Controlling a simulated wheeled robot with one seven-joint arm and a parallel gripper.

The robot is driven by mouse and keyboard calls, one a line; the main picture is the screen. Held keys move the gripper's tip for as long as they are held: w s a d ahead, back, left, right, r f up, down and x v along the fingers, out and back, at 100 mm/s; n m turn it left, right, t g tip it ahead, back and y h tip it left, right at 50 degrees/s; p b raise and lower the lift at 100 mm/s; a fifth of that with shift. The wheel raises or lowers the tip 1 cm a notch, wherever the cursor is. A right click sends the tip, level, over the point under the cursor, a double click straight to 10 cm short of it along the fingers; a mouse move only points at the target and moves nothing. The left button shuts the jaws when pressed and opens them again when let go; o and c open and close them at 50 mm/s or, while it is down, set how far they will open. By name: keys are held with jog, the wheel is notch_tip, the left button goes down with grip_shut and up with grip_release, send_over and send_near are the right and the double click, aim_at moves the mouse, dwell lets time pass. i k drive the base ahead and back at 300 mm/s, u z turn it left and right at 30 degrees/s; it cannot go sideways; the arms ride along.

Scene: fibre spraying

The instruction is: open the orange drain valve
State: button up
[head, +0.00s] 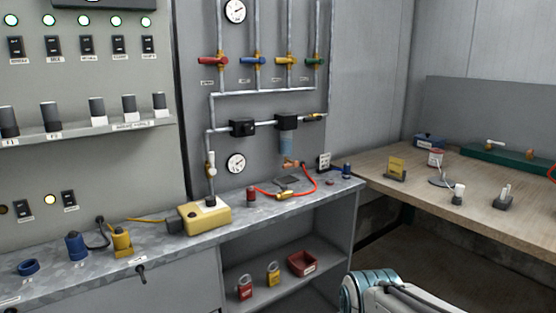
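A small orange-brown fitting (292,163), which looks like the drain valve, sits just below the bluish filter bowl (287,143) on the grey wall panel. It is too small to tell which way its handle is turned. A red hose (309,182) curves down near it to a brass fitting (284,194) on the metal bench. A white and teal link of my arm shows at the bottom edge, well below and to the right of the valve. My gripper is out of view.
Red, blue, yellow and green valve handles (258,61) line the pipes above. A yellow box (205,217), a dark red cylinder (251,196) and a blue cylinder (347,170) stand on the bench (170,255). Padlocks (244,287) sit on the shelf below. A wooden table (430,190) is at the right.

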aim_at(295, 163)
jog(key=u, duration=0.45)
jog(key=i, duration=1.1)
jog(key=z, duration=0.1)
